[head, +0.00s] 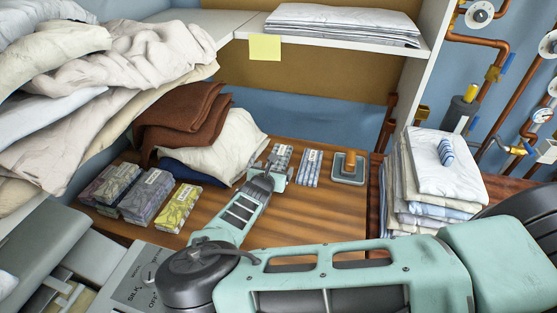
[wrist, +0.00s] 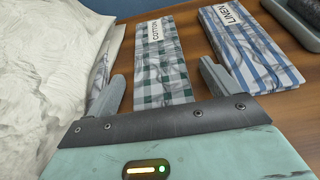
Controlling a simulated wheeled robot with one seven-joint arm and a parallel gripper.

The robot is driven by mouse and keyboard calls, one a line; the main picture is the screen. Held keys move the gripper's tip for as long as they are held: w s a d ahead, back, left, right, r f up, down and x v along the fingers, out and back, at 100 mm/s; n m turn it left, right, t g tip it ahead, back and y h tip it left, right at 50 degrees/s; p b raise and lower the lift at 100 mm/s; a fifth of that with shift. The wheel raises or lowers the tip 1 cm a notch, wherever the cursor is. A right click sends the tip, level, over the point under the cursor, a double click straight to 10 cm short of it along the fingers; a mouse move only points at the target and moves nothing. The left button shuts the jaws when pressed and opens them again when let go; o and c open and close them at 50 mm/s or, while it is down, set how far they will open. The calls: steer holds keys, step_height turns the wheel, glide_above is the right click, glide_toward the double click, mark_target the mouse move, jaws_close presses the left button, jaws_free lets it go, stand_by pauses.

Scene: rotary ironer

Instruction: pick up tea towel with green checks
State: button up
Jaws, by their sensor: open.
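The tea towel with green checks (wrist: 160,62) lies folded flat on the wooden table, with a "COTTON" label at its far end. It also shows in the head view (head: 282,153), just beyond my gripper (head: 272,172). In the wrist view my gripper (wrist: 163,84) is open, one finger on each side of the towel. The towel's near end is hidden behind the gripper body. Whether the fingers touch it I cannot tell.
A blue-striped towel labelled "LINEN" (wrist: 238,45) lies close by the right finger. Cream cloth (head: 228,145) is heaped close on the left. Patterned packets (head: 150,195) lie at left.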

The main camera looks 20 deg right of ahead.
steer(key=c, duration=1.1)
steer(key=shift+o, duration=0.2)
